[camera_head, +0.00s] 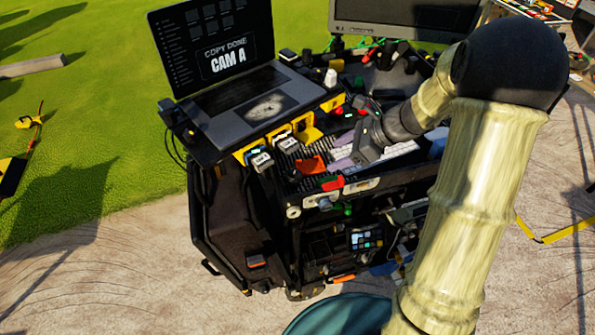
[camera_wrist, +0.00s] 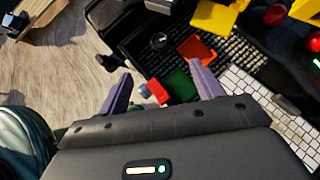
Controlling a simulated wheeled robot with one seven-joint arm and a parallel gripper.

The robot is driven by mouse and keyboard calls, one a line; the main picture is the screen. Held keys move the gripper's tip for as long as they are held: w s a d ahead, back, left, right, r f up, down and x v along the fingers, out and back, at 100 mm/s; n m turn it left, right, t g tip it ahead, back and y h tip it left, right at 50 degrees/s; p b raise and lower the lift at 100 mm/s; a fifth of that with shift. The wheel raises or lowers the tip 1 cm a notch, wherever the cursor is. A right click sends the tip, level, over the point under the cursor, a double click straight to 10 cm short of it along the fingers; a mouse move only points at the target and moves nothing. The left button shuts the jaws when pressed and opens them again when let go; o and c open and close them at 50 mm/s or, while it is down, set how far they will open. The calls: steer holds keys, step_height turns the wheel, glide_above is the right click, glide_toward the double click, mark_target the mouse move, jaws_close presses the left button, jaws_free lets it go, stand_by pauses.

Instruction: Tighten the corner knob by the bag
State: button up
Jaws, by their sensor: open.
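A small pale round knob (camera_head: 293,212) sits at the front left corner of the cart's upper tray in the head view, right of the black bag (camera_head: 222,225) hanging on the cart's side. I cannot tell which part in the wrist view is this knob. My gripper (camera_head: 341,155) is over the tray, behind and right of that corner. Its two purple fingers are apart with nothing held, as the wrist view also shows (camera_wrist: 160,82). Red and green pieces (camera_wrist: 180,86) and a small blue-grey part (camera_wrist: 145,90) appear between and beyond the fingers.
An open laptop (camera_head: 240,95) stands on the cart's left top. Yellow-tagged devices (camera_head: 258,156) line the tray's left edge. An orange card (camera_head: 311,165) lies left of my fingers. A keyboard (camera_wrist: 292,130) is at the right in the wrist view. Paved ground lies in front.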

mark_target(295, 173)
steer(key=p+x, duration=0.1)
steer(key=x, duration=1.4)
steer(key=shift+a+p, duration=0.15)
steer(key=shift+p, duration=0.2)
steer(key=shift+c, duration=0.5)
steer(key=c, duration=0.9)
